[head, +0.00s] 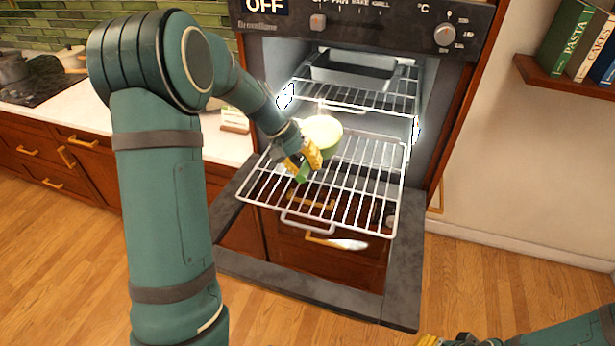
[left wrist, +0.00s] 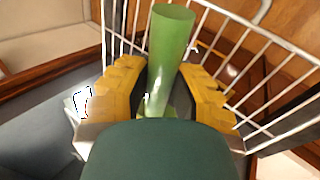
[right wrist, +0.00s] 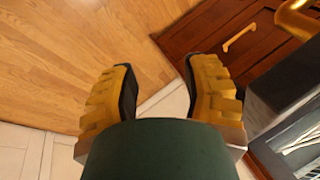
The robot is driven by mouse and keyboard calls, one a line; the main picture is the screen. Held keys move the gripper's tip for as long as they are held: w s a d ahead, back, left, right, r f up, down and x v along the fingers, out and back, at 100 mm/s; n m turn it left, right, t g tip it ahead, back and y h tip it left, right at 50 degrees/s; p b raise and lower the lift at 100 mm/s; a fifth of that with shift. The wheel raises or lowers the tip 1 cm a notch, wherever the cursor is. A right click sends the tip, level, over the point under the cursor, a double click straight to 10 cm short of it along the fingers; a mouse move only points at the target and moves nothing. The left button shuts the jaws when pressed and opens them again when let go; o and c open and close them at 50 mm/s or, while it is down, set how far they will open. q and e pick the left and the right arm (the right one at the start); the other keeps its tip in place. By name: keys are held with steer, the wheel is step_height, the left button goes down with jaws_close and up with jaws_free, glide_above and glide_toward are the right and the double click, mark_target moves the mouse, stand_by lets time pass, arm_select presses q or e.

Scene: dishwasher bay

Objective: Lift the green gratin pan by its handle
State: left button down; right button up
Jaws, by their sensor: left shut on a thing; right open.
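The green gratin pan (head: 329,148) is at the pulled-out wire rack of the open oven, its pale inside facing up. Its green handle (head: 303,174) points toward me. My left gripper (head: 303,163) is shut on the handle. In the left wrist view the handle (left wrist: 168,50) stands between the yellow fingers of the left gripper (left wrist: 166,88). I cannot tell whether the pan touches the rack. My right gripper (right wrist: 160,85) is open and empty, over the floor; only a bit of it shows at the head view's bottom edge.
The wire rack (head: 368,190) sticks out over the lowered oven door (head: 400,285). A dark baking tin (head: 352,75) sits on the upper rack inside the oven. A white counter (head: 225,143) lies left of the oven. A book shelf (head: 565,78) is on the right wall. Open floor lies in front.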

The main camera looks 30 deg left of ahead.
arm_select(q)
steer(key=shift+r, duration=0.9)
steer(key=shift+r+p, duration=0.95)
steer(key=shift+r, duration=0.45)
